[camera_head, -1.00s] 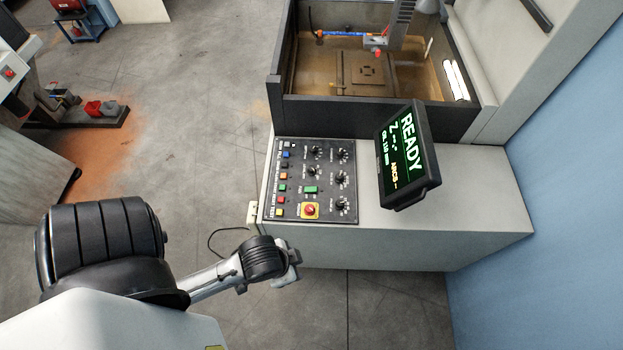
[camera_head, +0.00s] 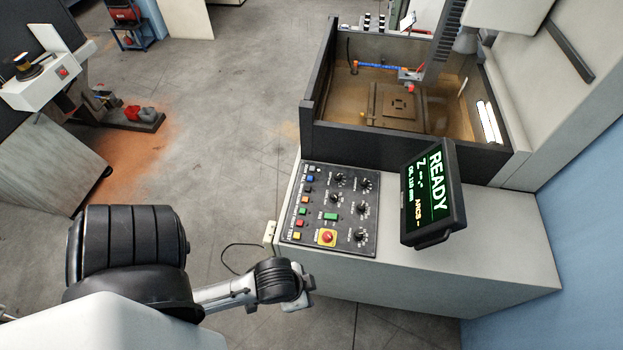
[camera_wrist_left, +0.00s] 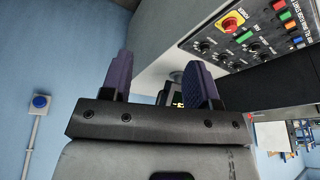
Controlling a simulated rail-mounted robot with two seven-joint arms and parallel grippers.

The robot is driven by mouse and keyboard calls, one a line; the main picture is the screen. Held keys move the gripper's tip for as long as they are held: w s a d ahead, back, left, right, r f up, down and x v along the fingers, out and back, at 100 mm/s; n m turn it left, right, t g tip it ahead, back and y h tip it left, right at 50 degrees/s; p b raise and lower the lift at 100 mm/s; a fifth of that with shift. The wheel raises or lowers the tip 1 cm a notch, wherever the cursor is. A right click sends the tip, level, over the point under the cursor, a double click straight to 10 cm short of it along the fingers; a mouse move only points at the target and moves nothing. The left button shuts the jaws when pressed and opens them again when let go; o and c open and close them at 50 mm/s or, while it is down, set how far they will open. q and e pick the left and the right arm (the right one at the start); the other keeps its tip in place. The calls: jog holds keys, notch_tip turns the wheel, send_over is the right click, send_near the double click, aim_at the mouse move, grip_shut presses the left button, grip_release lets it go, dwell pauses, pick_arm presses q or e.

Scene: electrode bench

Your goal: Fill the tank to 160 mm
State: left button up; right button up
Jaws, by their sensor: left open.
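The tank (camera_head: 315,115) has dark walls and brown liquid inside, with a fixture plate (camera_head: 399,103) in it. The tilted display (camera_head: 431,192) reads READY, and its small oil line looks like 110 mm. The control panel (camera_head: 340,250) has a column of coloured buttons, several black knobs, a green switch (camera_head: 330,216) and a red stop button (camera_head: 327,237); it also shows in the left wrist view (camera_wrist_left: 262,60). My left gripper (camera_head: 306,288) is beside the cabinet's front-left edge, below the panel. In the left wrist view its fingers (camera_wrist_left: 163,80) are apart and empty. My right gripper is out of view.
The white cabinet (camera_head: 480,270) carries panel, display and tank. A cable (camera_head: 232,262) hangs left of it by a small box (camera_head: 269,233). A blue wall button (camera_wrist_left: 40,101) shows in the left wrist view. Floor to the left is open; another machine (camera_head: 40,90) stands far left.

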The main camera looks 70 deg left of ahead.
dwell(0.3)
pick_arm(q)
jog(key=shift+d, duration=0.2)
jog(key=c, duration=0.7)
grip_shut()
jog(key=shift+a, duration=0.2)
jog(key=shift+d, duration=0.2)
